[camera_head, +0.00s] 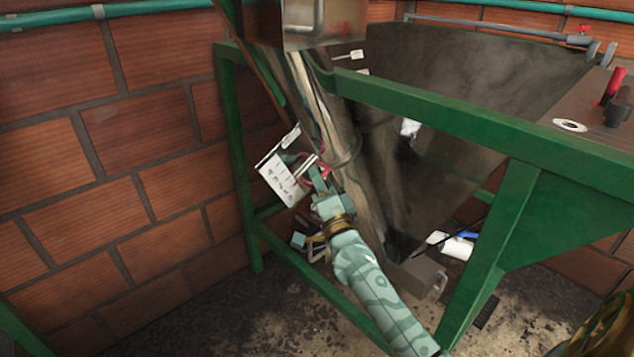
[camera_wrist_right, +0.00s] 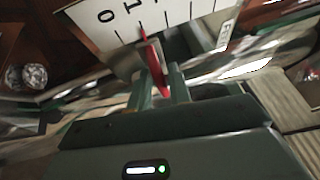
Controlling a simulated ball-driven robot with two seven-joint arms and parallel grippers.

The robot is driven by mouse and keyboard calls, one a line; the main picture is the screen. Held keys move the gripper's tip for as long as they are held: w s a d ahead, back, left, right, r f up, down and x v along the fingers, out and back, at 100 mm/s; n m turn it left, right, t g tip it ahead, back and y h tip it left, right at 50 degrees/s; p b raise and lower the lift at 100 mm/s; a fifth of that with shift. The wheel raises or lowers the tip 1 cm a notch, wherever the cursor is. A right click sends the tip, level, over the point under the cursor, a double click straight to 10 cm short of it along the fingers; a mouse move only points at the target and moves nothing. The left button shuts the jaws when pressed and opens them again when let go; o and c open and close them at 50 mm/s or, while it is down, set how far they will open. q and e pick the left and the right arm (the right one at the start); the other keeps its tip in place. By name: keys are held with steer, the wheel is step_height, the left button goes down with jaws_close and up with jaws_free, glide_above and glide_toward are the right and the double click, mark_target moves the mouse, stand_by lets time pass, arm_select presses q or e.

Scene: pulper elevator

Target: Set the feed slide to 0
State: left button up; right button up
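The feed slide's white scale plate (camera_head: 287,180) is tilted beside the steel tube in the head view. In the right wrist view the plate (camera_wrist_right: 188,12) shows the numerals 0 and 1 and several tick marks. The slide's red handle (camera_wrist_right: 156,68) stands between the fingers of my right gripper (camera_wrist_right: 158,88), which look closed on it. Its thin red pointer lies close to the tick by the 1, to the right of the 0 mark. In the head view my right gripper (camera_head: 317,182) is at the plate's right side and partly covers the red part. My left gripper is not in view.
The steel tube (camera_head: 318,110) runs down just behind my right gripper. A green frame (camera_head: 450,115) surrounds a large grey hopper (camera_head: 450,70). A brick wall (camera_head: 120,150) stands at the left.

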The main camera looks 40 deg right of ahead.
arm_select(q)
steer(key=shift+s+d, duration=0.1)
arm_select(e)
steer(key=shift+w, duration=0.1)
